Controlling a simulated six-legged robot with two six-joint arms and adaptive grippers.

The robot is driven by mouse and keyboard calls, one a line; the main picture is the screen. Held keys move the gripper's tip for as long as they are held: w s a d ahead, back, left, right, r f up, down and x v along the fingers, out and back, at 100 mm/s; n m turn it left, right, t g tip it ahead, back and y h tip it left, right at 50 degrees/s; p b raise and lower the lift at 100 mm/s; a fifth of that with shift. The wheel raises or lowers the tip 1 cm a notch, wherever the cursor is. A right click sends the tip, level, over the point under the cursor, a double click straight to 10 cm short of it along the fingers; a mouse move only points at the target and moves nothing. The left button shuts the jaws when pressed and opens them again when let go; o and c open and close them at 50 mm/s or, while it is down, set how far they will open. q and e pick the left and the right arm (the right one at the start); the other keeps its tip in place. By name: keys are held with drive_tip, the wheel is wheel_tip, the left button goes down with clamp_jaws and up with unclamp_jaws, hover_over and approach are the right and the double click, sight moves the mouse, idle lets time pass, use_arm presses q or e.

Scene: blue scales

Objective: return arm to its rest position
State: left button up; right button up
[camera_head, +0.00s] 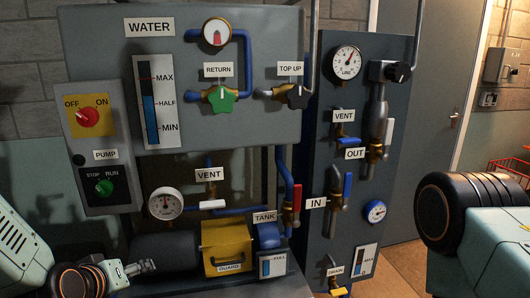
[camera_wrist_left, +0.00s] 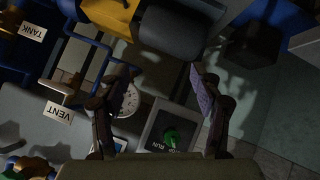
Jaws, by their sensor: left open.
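My left arm comes in at the lower left of the head view. Its gripper (camera_head: 138,267) is in front of the panel's lower left part, below the round white gauge (camera_head: 165,204) and left of the yellow guard (camera_head: 228,247). In the left wrist view the two fingers of this gripper (camera_wrist_left: 150,88) stand apart with nothing held between them. The gauge (camera_wrist_left: 130,100) and the green pump knob (camera_wrist_left: 170,137) show beyond the fingers. My right arm (camera_head: 480,235) shows at the right edge of the head view. Its gripper is out of the picture.
A red basket (camera_head: 510,170) is far right.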

use_arm(q)
drive_tip(key=s+d+f+m+g+b, duration=0.1)
drive_tip(key=s+f+g, duration=0.4)
drive_tip(key=s+f, duration=0.8)
drive_tip(key=s+d+f+m+g+b, duration=0.2)
drive_tip(key=s+d+f+m+g, duration=0.2)
drive_tip(key=s+f, duration=0.9)
drive_tip(key=s+g, duration=0.1)
drive_tip(key=s, duration=0.5)
drive_tip(key=shift+f, duration=0.15)
